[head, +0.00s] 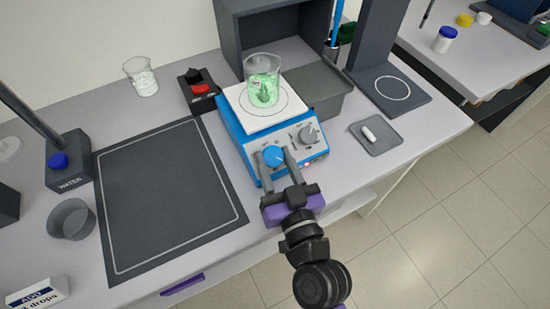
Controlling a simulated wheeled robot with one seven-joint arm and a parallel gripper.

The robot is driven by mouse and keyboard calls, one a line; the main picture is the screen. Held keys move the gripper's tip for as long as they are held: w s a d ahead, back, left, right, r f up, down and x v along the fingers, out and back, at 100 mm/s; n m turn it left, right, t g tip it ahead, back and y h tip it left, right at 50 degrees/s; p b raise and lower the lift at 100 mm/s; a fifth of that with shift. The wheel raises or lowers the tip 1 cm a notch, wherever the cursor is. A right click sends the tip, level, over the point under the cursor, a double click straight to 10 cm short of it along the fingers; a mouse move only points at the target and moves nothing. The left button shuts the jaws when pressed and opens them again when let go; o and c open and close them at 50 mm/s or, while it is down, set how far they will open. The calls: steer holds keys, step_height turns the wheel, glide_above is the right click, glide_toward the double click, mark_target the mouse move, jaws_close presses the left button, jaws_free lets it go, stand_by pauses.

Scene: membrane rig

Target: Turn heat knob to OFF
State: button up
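The hot plate stirrer (234,128) is a blue box with a white top, standing on the bench. Its sloped front has a blue knob (272,155) at the left and a grey knob (308,134) at the right. Their labels are too small to read, so I cannot tell which is the heat knob. My gripper (276,160) is at the front panel by the blue knob, its fingers apart on either side of the knob's lower edge. I cannot tell whether they touch it. A small red light (308,163) shows low on the front.
A beaker of green liquid (263,80) stands on the plate. Behind are a dark open box (270,30) and a grey bin (318,88). A tray with a white bar (378,146) lies right. A dark mat (165,195) lies clear at left, near a small beaker (142,78).

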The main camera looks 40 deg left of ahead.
jaws_close()
